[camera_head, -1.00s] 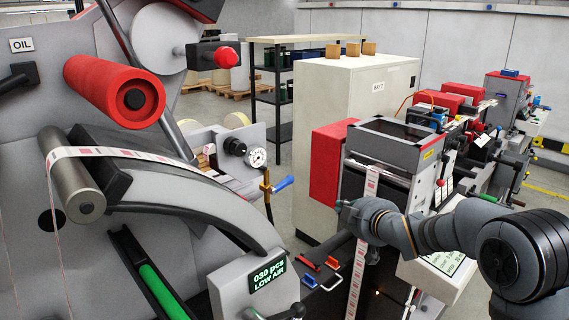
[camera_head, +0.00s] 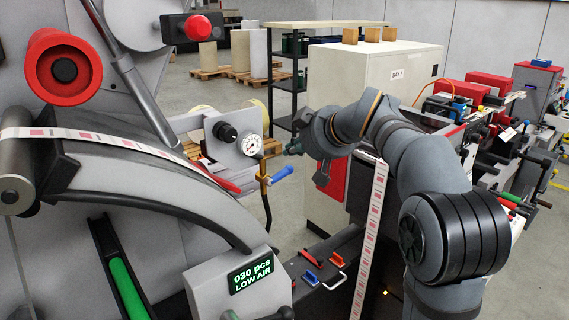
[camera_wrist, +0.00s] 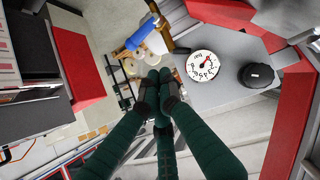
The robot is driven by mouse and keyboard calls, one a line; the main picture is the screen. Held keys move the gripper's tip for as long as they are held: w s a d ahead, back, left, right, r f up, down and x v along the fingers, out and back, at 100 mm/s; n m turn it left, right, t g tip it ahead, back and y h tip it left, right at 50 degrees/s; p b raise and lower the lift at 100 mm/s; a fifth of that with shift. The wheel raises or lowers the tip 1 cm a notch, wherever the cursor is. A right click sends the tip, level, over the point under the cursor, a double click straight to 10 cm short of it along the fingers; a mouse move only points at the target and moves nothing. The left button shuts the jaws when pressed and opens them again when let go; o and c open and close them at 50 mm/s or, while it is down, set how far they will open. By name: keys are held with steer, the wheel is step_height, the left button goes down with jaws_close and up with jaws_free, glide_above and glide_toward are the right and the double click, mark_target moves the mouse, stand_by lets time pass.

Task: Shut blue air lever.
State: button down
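The blue air lever (camera_head: 282,174) sticks out to the right and slightly upward from a brass valve (camera_head: 264,180), below the round gauge (camera_head: 250,145). In the wrist view the blue lever (camera_wrist: 142,35) shows beyond the fingertips, above and left of them, with the gauge (camera_wrist: 203,65) to their right. My gripper (camera_head: 292,147) points left, a little above and right of the lever, apart from it. In the wrist view the fingers of my gripper (camera_wrist: 159,82) converge with their tips together and nothing between them.
A black knob (camera_head: 225,132) sits left of the gauge. A display (camera_head: 250,274) reads "030 pcs LOW AIR". A label web (camera_head: 372,230) hangs below my arm. Small red, blue and white handles (camera_head: 311,278) lie on a dark ledge. A beige cabinet (camera_head: 340,85) stands behind.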

steer(key=p, duration=0.2)
glide_above(279, 176)
steer(key=s+d, duration=0.1)
steer(key=s, duration=0.1)
step_height(279, 176, down, 3)
steer(key=shift+w+f, duration=0.2)
steer(key=shift+f, duration=0.55)
steer(key=shift+w+f, duration=0.25)
steer(key=shift+f, duration=0.45)
steer(key=shift+w+f, duration=0.2)
steer(key=shift+f, duration=0.55)
steer(key=shift+d, duration=0.1)
